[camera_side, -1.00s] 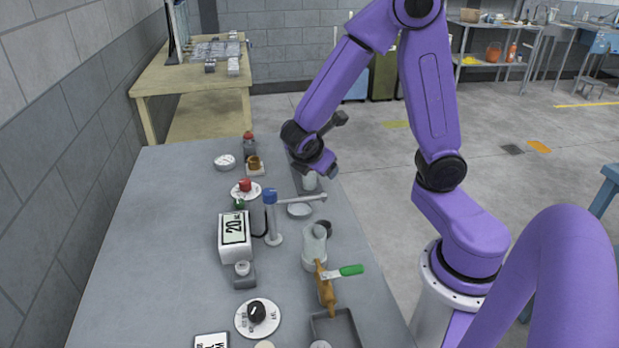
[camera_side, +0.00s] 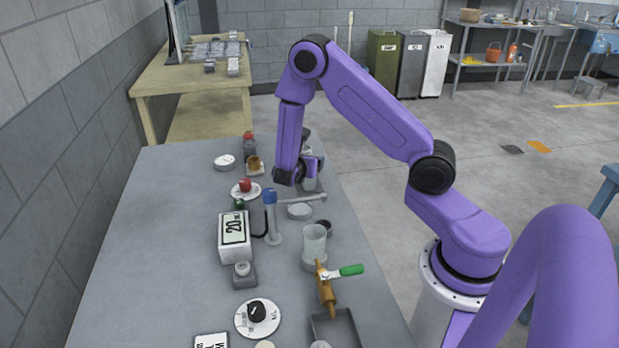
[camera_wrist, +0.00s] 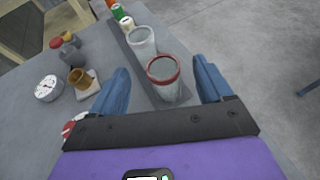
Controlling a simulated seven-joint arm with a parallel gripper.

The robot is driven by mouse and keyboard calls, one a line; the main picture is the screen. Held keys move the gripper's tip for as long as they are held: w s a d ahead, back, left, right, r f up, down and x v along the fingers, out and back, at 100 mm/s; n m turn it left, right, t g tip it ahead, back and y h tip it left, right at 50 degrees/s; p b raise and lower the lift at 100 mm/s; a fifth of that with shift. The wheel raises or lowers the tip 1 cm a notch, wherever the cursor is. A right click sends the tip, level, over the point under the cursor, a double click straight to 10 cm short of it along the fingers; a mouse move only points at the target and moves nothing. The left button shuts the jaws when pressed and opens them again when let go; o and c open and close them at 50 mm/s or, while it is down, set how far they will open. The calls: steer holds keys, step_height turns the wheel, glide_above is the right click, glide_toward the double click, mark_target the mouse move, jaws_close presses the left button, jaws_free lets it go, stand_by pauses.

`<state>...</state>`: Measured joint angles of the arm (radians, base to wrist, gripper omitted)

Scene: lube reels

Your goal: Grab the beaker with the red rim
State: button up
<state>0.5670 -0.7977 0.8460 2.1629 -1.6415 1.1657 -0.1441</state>
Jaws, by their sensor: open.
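The beaker with the red rim (camera_wrist: 164,88) stands upright in the wrist view on a dark strip, its mouth facing the camera. My gripper (camera_wrist: 161,66) is open, with one blue finger to the left of this beaker and one to the right. I see a gap on both sides, and nothing is held. In the side view my gripper (camera_side: 297,174) hangs low at the table's right edge, beside a pale vessel it partly covers. I cannot make out the red rim there.
A second beaker with a grey rim (camera_wrist: 142,42) stands just beyond the red-rimmed one. Small capped bottles (camera_wrist: 122,16) follow on the same strip. A brass part (camera_wrist: 80,79) and a white dial (camera_wrist: 48,88) lie left. A stand with a side arm (camera_side: 273,220) is near my gripper.

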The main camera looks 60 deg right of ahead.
mark_target(310, 184)
steer(key=f, duration=0.1)
steer(key=d+f, duration=0.1)
steer(key=f, duration=0.1)
steer(key=shift+w+f, duration=0.1)
steer(key=shift+f, duration=0.15)
steer(key=shift+x, duration=3.25)
steer(key=c, duration=1)
